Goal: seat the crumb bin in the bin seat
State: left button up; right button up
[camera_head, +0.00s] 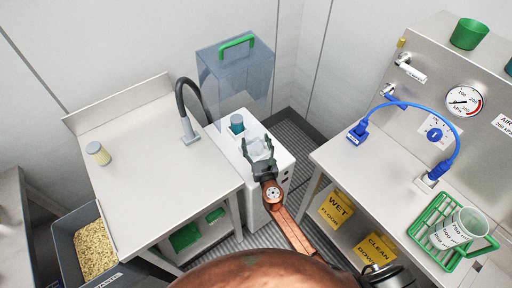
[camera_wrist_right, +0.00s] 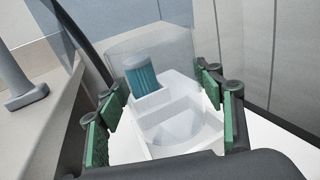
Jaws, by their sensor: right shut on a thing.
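My right gripper (camera_head: 260,147) is over the top of a white cabinet (camera_head: 229,138) that stands between the two benches. In the right wrist view its green-padded fingers (camera_wrist_right: 165,118) stand wide apart, on either side of a pale, see-through bin (camera_wrist_right: 178,130) that looks like the crumb bin. The gripper is shut on this bin. A ribbed teal cylinder (camera_wrist_right: 142,80) shows just beyond it, and also in the head view (camera_head: 237,124). I cannot make out the bin seat's edges or whether the bin touches it. My left gripper is not in view.
A clear blue hood with a green handle (camera_head: 237,44) is behind the cabinet. A black hose with a grey nozzle (camera_head: 190,130) stands at the left bench's edge. The right bench carries a blue cable (camera_head: 452,130) and a green rack (camera_head: 432,238).

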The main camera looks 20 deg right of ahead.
aim_at(254, 138)
jog(key=shift+w+d+f, duration=0.15)
jog(key=shift+w+f, duration=0.1)
jog(key=shift+f, duration=0.15)
notch_tip(254, 138, down, 3)
jog(key=b, duration=0.3)
jog(key=shift+w+f, duration=0.1)
jog(key=shift+f, duration=0.1)
jog(key=shift+r, duration=0.2)
jog(key=shift+f, duration=0.1)
jog(key=o, duration=1.3)
